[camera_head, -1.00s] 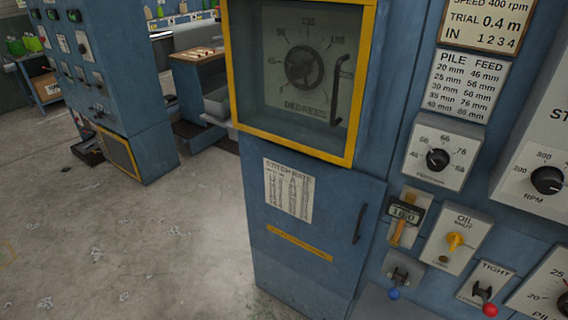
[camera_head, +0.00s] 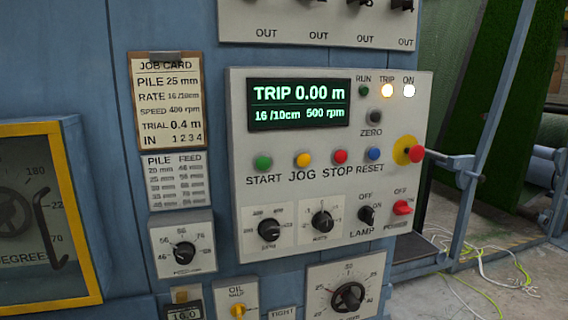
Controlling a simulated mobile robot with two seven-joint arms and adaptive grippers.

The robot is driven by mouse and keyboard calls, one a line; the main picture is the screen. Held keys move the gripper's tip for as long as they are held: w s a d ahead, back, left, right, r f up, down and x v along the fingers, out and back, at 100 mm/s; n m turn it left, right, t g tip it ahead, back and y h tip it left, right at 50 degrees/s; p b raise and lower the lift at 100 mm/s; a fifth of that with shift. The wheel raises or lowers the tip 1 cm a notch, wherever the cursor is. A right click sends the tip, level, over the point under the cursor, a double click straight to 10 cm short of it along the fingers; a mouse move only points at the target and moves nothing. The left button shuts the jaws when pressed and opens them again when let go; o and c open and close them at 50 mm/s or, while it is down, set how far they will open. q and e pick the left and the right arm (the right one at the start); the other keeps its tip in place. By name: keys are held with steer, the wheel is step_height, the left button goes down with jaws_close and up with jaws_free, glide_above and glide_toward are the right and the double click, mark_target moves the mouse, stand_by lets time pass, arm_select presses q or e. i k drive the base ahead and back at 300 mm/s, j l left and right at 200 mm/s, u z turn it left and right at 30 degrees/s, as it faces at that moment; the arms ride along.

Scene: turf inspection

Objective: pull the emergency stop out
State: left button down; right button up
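The emergency stop (camera_head: 416,153) is a red mushroom button on a yellow round base, at the right edge of the grey control panel (camera_head: 412,112). From this angle I cannot tell whether it is pressed in or out. The panel's display (camera_head: 299,104) reads TRIP 0.00 m, 16/10cm and 500 rpm. The TRIP lamp (camera_head: 387,91) glows yellowish and the ON lamp (camera_head: 409,91) glows white. The RUN lamp (camera_head: 364,90) is dark. Neither of my grippers is in view.
START, JOG, STOP and RESET buttons line the panel, with a red POWER switch (camera_head: 401,207) below the emergency stop. A blue metal frame (camera_head: 487,150) stands right of the panel. Cables (camera_head: 490,270) lie on the floor there. A yellow-framed window (camera_head: 50,128) is at left.

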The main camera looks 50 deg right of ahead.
mark_target(415, 154)
steer(key=z, duration=1.85)
